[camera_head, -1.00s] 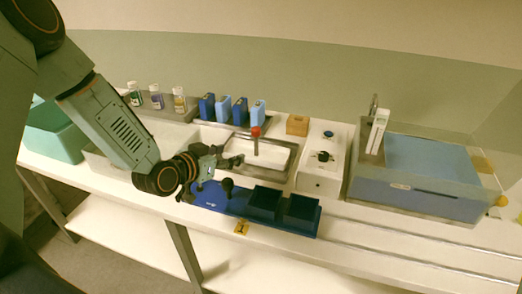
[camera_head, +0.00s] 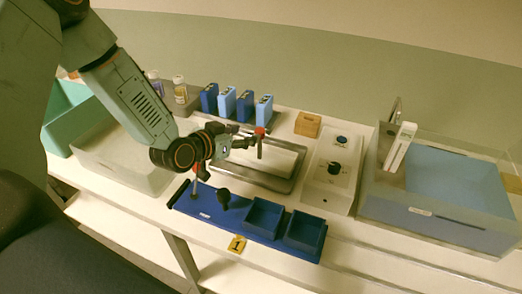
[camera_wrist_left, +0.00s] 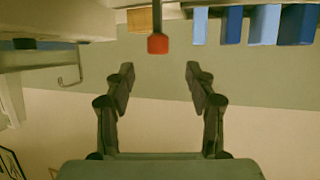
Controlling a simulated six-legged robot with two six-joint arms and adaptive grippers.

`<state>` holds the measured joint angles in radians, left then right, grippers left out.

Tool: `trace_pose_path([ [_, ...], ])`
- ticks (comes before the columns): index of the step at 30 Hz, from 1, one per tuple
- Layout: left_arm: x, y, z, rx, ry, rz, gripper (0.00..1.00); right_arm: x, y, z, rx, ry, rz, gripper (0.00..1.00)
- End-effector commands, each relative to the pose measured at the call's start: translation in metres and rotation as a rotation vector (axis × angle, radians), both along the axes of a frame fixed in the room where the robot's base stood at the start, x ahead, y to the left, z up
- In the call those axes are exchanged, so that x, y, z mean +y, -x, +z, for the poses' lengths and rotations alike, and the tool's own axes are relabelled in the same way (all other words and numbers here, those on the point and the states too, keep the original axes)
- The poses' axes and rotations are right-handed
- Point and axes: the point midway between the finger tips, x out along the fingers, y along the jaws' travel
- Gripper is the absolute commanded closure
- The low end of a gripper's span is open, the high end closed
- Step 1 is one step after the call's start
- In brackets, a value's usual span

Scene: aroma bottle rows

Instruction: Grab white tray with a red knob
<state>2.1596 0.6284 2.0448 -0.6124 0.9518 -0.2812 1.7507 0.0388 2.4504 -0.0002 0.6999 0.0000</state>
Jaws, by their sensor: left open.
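The white tray (camera_head: 278,158) sits in a grey metal frame at mid-table in the head view. Its red knob (camera_head: 260,131) stands upright on a dark stem. My left gripper (camera_head: 245,137) is open and empty, just left of the knob at about its height; I see no contact. In the left wrist view, the picture is upside down. The red knob (camera_wrist_left: 158,44) hangs from its stem, between the two spread fingers (camera_wrist_left: 159,76) sideways but beyond their tips. The arm and gripper hide the tray's left part. My right gripper is not in view.
Several blue bottles (camera_head: 227,102) stand behind the tray, with a wooden block (camera_head: 308,124) to their right. A blue tray (camera_head: 236,214) with a black knob (camera_head: 223,197) lies in front. A white device (camera_head: 330,180) is to the right, beside a clear-walled blue bath (camera_head: 440,214).

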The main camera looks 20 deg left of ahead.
Motion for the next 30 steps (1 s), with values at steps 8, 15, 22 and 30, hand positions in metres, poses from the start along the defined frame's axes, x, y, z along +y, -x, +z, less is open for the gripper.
trace_pose_path([
  [8, -0.001, -0.002, -0.005, 0.002, -0.002, -0.003, 0.44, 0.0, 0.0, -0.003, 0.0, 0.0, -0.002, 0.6],
  [15, -0.005, -0.018, -0.014, 0.001, -0.002, -0.003, 0.44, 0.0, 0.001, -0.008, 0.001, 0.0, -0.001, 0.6],
  [22, -0.008, -0.045, -0.031, 0.001, -0.003, -0.004, 0.44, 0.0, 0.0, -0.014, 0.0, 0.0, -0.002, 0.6],
  [30, -0.012, -0.064, -0.035, 0.0, 0.001, -0.002, 0.44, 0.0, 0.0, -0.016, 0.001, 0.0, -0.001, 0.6],
])
